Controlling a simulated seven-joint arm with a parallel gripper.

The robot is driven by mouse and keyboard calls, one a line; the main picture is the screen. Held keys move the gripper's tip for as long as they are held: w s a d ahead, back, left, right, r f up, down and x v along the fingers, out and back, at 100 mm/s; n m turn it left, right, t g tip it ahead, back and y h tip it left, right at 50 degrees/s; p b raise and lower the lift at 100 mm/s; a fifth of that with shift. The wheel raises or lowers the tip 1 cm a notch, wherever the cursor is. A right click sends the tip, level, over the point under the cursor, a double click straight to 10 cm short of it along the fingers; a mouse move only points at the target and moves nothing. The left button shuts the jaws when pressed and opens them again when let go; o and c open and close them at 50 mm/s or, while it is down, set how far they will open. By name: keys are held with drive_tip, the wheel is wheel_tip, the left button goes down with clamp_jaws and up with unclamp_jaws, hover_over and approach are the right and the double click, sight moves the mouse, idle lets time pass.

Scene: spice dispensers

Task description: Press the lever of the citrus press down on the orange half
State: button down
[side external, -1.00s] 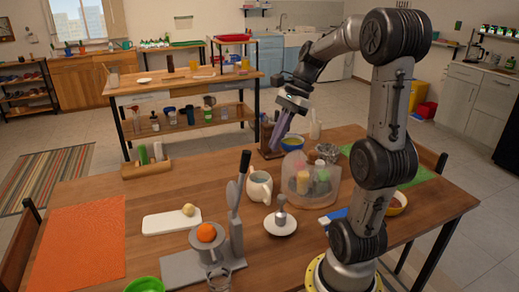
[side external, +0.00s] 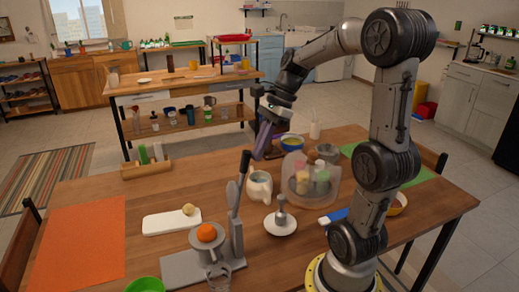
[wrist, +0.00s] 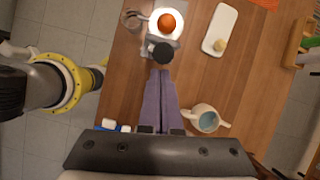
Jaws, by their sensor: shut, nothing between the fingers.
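The citrus press (side external: 195,265) is grey and stands on the table's near side. Its lever (side external: 242,178) is raised, close to upright, with a dark end. The orange half (side external: 207,232) sits on the press cup, also seen in the wrist view (wrist: 167,22). In the wrist view, the lever's dark round end (wrist: 161,53) shows just beyond my fingertips. My gripper (side external: 258,157) has purple fingers that are shut and empty. In the side view it is to the right of the lever's top, above the table; whether it touches the lever I cannot tell.
A white mug (side external: 259,187) and a clear dome (side external: 311,180) over several jars stand right of the press. A small white plate (side external: 280,224) holds a metal tool. A white board (side external: 171,221) carries a small round piece. An orange mat (side external: 80,248) lies at left.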

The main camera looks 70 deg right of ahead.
drive_tip(key=shift+w+a+r+g+h, duration=0.25)
drive_tip(key=shift+w+a, duration=0.2)
drive_tip(key=shift+a, duration=0.05)
drive_tip(key=shift+w+a+r+g+h, duration=0.2)
drive_tip(key=shift+w+a+g+h, duration=0.05)
drive_tip(key=shift+w+a, duration=0.2)
drive_tip(key=w+a+f+g+h, duration=0.1)
drive_tip(key=w+a+g+h, duration=0.4)
drive_tip(key=w+a, duration=0.5)
drive_tip(key=w+a+f, duration=0.6)
drive_tip(key=f, duration=0.3)
drive_tip(key=shift+w+a+f, duration=0.25)
drive_tip(key=shift+w+a, duration=0.15)
drive_tip(key=shift+r, duration=0.1)
